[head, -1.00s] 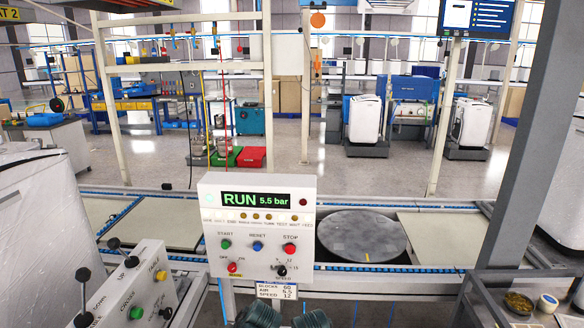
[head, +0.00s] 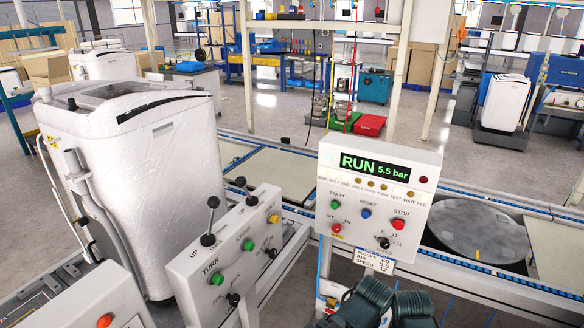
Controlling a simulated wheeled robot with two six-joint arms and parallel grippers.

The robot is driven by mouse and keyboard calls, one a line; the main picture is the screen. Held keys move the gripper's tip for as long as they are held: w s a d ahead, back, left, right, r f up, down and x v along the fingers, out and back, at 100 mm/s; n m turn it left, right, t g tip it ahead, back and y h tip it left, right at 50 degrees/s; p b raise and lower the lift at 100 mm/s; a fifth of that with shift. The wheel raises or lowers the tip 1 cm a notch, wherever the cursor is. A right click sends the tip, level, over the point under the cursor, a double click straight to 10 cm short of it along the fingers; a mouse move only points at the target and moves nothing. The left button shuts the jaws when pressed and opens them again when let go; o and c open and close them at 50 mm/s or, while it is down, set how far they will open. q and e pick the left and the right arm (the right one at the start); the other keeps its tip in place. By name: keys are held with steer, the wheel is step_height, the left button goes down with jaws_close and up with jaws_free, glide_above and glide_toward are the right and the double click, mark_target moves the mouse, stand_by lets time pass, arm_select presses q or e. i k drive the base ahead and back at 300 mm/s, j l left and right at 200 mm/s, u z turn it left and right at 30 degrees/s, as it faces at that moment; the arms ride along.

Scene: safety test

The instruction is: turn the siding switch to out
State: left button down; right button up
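A light grey slanted control panel (head: 232,262) stands left of centre. It carries two black-knobbed levers, green and yellow buttons, and two small black rotary knobs, one near its lower left (head: 234,299) and one farther right (head: 270,253). I read "TURN" and "UP" on it; the other lettering is too small, and I cannot make out a siding label or which way the knobs point. Two dark green ribbed parts (head: 362,304), apparently of my own arms, show at the bottom edge. No gripper fingers show, and nothing of mine touches the panel.
A white control box (head: 375,200) reads RUN, 5.5 bar, with a red STOP button. A plastic-wrapped white washer (head: 165,190) stands behind the slanted panel. A grey round turntable (head: 475,235) lies in the conveyor line at right. Another panel (head: 85,305) fills the lower left corner.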

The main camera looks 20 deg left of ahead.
mark_target(272, 254)
steer(key=u, duration=1.3)
